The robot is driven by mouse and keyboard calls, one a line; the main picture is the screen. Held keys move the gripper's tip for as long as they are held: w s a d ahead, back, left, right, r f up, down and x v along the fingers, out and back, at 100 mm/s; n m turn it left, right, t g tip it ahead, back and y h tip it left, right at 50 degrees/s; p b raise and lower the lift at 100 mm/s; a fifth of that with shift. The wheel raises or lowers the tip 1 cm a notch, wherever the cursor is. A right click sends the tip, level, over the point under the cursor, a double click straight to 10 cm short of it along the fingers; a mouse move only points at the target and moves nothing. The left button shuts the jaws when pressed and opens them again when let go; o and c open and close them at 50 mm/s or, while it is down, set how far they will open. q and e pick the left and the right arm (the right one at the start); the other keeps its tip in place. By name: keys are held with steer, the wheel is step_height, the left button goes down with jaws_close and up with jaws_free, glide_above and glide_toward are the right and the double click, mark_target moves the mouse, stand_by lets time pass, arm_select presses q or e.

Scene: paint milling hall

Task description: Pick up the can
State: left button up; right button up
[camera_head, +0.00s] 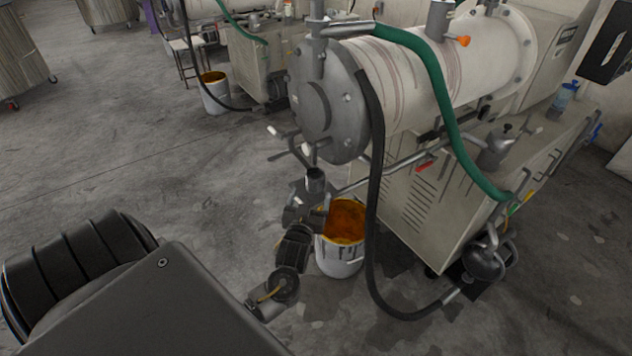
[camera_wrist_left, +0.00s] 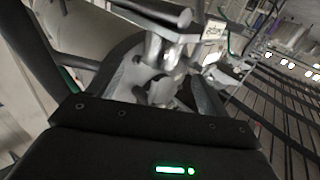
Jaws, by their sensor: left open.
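A grey can (camera_head: 497,148) with a dark knob on top stands on the cabinet top, right of the mill drum. My left gripper (camera_head: 309,207) is open below the front of the drum, well to the left of that can. A small grey open-topped cylinder (camera_head: 315,182) is at the gripper's tips, under the outlet; I cannot tell whether they touch. In the left wrist view, shiny metal parts (camera_wrist_left: 160,62) show between the open fingers. My right gripper is not in view.
The mill drum (camera_head: 430,75) with a green hose (camera_head: 440,90) and a black hose (camera_head: 375,200) stands close to my left gripper. A white bucket of orange paint (camera_head: 341,262) is on the floor below. The floor to the left is open.

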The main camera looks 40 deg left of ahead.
mark_target(317, 171)
arm_select(q)
steer(key=p+x, duration=0.1)
steer(key=x, duration=0.4)
steer(key=shift+w+a, duration=0.2)
steer(key=shift+w, duration=0.1)
steer(key=shift+w+r, duration=0.1)
steer(key=shift+r, duration=0.05)
steer(key=p+x, duration=0.1)
steer(key=x, duration=0.4)
steer(key=shift+a+p, duration=0.1)
steer(key=shift+p, duration=0.3)
steer(key=shift+c, duration=0.5)
steer(key=c, duration=1.1)
steer(key=shift+c, duration=0.2)
steer(key=shift+r+b, duration=0.2)
steer(key=shift+b, duration=0.3)
steer(key=b+v, duration=0.3)
steer(key=v, duration=1.5)
